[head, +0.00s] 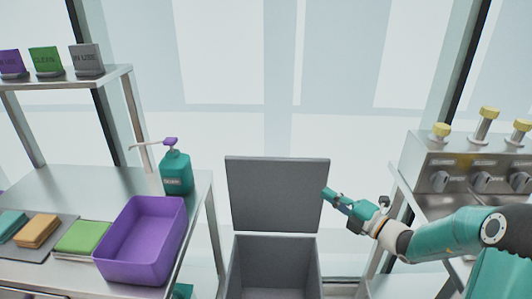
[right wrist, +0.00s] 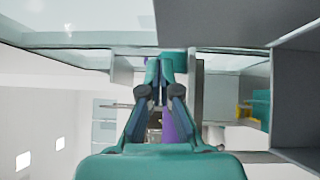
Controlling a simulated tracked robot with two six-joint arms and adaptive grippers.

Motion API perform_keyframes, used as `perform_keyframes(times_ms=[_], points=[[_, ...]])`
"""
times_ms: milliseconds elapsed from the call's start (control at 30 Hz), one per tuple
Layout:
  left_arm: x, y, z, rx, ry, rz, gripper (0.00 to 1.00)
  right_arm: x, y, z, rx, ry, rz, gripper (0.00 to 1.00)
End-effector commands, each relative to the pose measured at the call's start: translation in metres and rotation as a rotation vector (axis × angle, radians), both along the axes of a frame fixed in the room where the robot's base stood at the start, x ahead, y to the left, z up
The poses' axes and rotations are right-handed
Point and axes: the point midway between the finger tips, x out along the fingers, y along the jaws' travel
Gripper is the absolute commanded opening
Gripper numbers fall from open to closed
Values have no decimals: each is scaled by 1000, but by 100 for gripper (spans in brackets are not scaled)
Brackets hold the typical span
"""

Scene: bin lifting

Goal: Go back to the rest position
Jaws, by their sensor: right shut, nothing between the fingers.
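My right gripper (head: 333,198) is in front of the raised lid at its right edge in the head view. It is shut and empty; its fingers also show closed together in the right wrist view (right wrist: 157,72). The grey bin (head: 276,252) stands on the floor between the table and the counter, with its lid (head: 268,192) standing open, upright. I cannot tell whether the gripper touches the lid. My left gripper is not in view.
On the left a metal table (head: 80,185) holds a purple tub (head: 120,272), a teal pump bottle (head: 176,174) and several folded cloths (head: 84,237). A shelf (head: 70,77) with signs stands behind. On the right is a metal counter unit (head: 445,162) with knobs.

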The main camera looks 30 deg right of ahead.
Motion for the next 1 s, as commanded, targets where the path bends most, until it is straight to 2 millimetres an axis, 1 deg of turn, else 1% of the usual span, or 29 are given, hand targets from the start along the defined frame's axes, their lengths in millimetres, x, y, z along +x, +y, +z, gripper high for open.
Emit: perform_keyframes(times_ms=[67,167,267,300,367,400,467,500,533,567,600,667,700,767,800,867,900,967,1000], points=[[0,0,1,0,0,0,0,0,2,1,0,-2,4,0],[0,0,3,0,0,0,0,7,16,4,6,-6,34,0],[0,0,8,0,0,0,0,20,50,-1,36,6,103,0],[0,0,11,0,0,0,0,24,69,-7,57,19,141,0],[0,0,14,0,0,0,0,27,103,-19,78,46,217,0],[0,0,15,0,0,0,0,25,128,-30,84,73,282,0],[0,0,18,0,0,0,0,16,167,-50,72,130,385,0],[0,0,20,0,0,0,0,8,193,-65,51,170,457,0],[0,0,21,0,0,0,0,0,212,-76,27,198,515,0],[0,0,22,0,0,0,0,-10,230,-87,-7,221,573,0],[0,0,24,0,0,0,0,-25,252,-103,-58,251,652,0],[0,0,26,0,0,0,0,-51,283,-126,-152,282,777,0],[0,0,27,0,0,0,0,-71,301,-142,-224,295,865,0],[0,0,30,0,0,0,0,-104,323,-165,-351,294,1009,0],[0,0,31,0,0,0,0,-128,335,-181,-445,279,1112,0],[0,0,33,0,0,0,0,-167,348,-203,-601,226,1279,0],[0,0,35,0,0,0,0,-193,352,-219,-718,167,1399,0],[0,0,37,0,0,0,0,-232,351,-242,-915,23,1595,0],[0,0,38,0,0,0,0,-254,346,-256,-1047,-109,1718,0]])
